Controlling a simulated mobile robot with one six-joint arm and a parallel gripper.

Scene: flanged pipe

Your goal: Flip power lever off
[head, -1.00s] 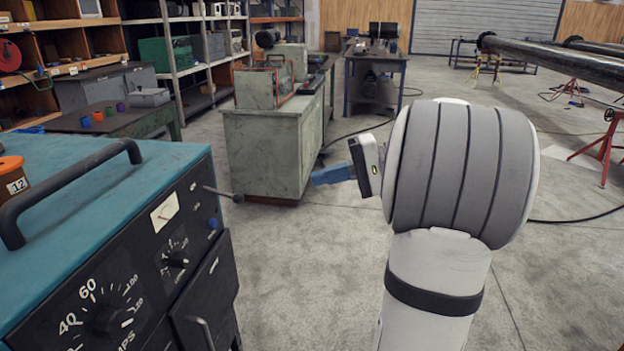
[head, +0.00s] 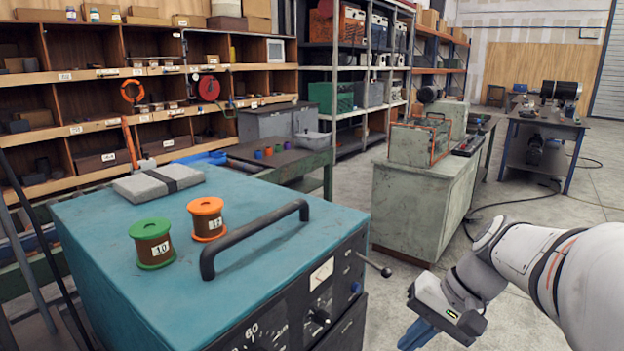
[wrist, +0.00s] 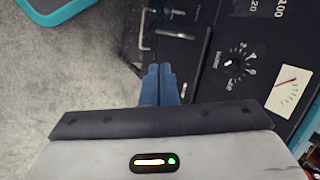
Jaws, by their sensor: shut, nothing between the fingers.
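The power lever (head: 374,265) is a thin dark rod with a round knob. It sticks out from the upper right of the front panel of the teal-topped welding machine (head: 330,245). My gripper (head: 415,336) has blue fingers and is to the right of the lever and lower in the head view, apart from it. In the wrist view the blue fingertips (wrist: 160,68) are together and empty, in front of the machine's dark panel (wrist: 205,55).
On the machine's top are a black handle (head: 255,238), a green spool (head: 152,243), an orange spool (head: 206,219) and a grey block (head: 158,182). A grey-green cabinet (head: 415,210) stands behind my arm. Bare floor shows between the machine and the cabinet.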

